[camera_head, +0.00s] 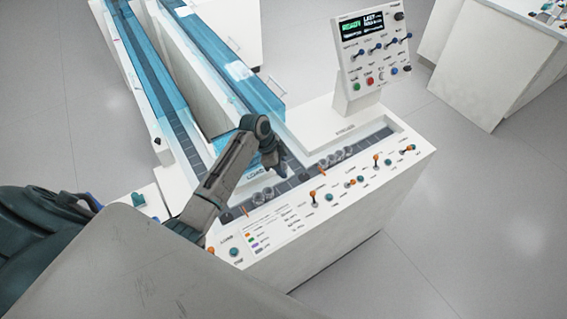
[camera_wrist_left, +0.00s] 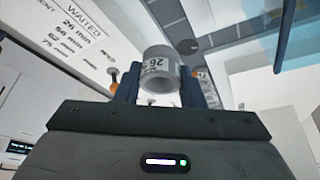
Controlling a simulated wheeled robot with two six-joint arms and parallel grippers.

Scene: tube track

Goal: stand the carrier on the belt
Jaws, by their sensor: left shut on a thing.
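In the head view the left gripper (camera_head: 272,160) hangs over the machine beside the "LOAD" marking, above the near belt (camera_head: 295,180). The carrier cannot be made out there. The dark segmented belt (camera_wrist_left: 245,32) also shows behind the carrier in the wrist view. I cannot tell whether the carrier touches it. My right gripper is not in view.
Clear round pieces (camera_head: 335,157) sit along the belt. Orange and green switches (camera_head: 376,160) line the machine's front edge. A control panel (camera_head: 371,50) reading "READY" stands at the back right. Blue-covered lanes (camera_head: 215,50) run behind my gripper. Another white bench (camera_head: 490,70) is farther right.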

